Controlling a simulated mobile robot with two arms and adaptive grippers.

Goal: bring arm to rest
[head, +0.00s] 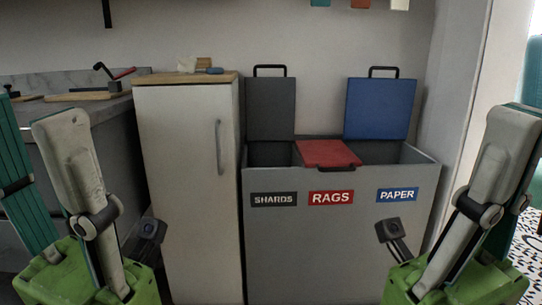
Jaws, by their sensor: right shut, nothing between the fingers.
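My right arm comes up at the right edge with pale links and a green housing. My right gripper (388,230), small and dark, shows in front of the grey bin unit, apart from it. It is shut and empty. My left arm stands at the left edge in a similar folded pose. My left gripper (151,230) is a small dark shape in front of the white cabinet's lower left; its fingers are too unclear to read.
The grey bin unit (310,245) has SHARDS and PAPER lids raised; the red RAGS lid (328,153) is down. Left of it stands a white cabinet (182,190) with small items on its wooden top. A counter (90,112) lies at the left. A doorway opens at the right.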

